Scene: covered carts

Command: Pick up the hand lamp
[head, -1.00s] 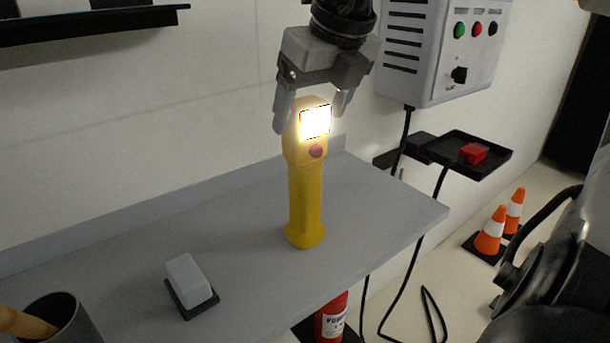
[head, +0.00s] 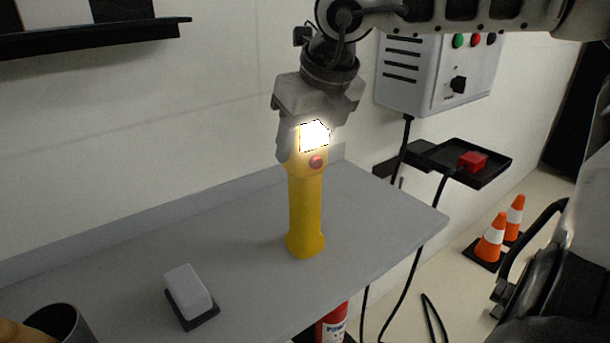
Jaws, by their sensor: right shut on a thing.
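The yellow hand lamp (head: 306,210) stands upright on the grey shelf (head: 382,220). Its square light is lit near the top, with a red button below it. My right gripper (head: 304,145) comes down from above and is shut on the lamp's head. Its fingers and palm cover the top of the lamp. The lamp's foot appears to be on the shelf. My left gripper is not in view.
A white block on a dark base (head: 190,292) and a dark cup (head: 62,322) stand on the shelf to the left. A grey control box (head: 440,75) and a black tray (head: 490,172) with a red block are at right. Orange cones (head: 491,240) stand below.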

